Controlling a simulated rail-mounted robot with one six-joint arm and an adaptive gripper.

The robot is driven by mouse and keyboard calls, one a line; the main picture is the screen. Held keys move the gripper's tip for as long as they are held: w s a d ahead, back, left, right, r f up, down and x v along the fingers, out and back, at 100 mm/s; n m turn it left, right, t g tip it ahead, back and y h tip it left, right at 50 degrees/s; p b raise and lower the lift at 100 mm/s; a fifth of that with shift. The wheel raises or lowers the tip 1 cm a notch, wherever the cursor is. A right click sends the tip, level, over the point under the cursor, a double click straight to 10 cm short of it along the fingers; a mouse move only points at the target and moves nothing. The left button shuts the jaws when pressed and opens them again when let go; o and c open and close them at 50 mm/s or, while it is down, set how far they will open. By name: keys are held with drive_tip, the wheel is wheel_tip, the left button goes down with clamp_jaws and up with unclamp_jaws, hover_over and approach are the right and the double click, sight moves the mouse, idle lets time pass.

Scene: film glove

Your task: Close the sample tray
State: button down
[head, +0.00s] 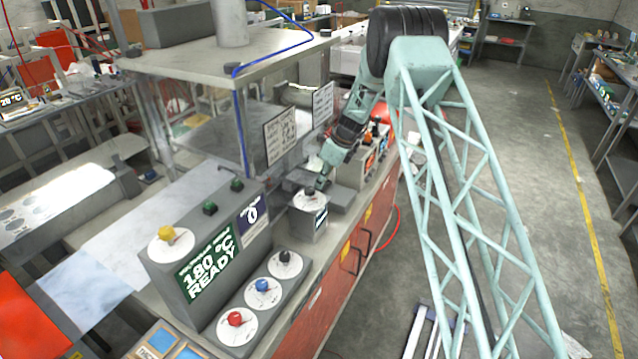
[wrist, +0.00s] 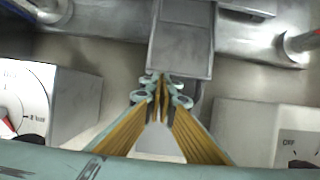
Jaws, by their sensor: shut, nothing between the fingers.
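The sample tray appears to be the long grey metal piece (wrist: 182,42) at the top middle of the wrist view, sticking out toward my gripper. In the head view my gripper (head: 322,183) is small, low over the bench between the boxes, and partly hides the tray's surroundings.
A box with a dial (wrist: 22,108) stands to the left in the wrist view, and another box marked OFF (wrist: 270,130) to the right. A metal cylinder (wrist: 300,42) is at upper right. The 180 °C control box (head: 205,262) stands nearer in the head view.

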drive_tip(key=shift+s+d, duration=0.2)
drive_tip(key=shift+d, duration=0.2)
drive_tip(key=shift+s+d+r+b, duration=0.2)
drive_tip(key=shift+s+d, duration=0.15)
drive_tip(key=shift+d, duration=0.25)
drive_tip(key=shift+s+d+r+b, duration=0.15)
drive_tip(key=shift+s+d, duration=0.2)
drive_tip(key=shift+d, duration=0.2)
drive_tip(key=v, duration=0.9)
drive_tip(key=shift+r, duration=0.2)
drive_tip(key=shift+s+r, duration=0.1)
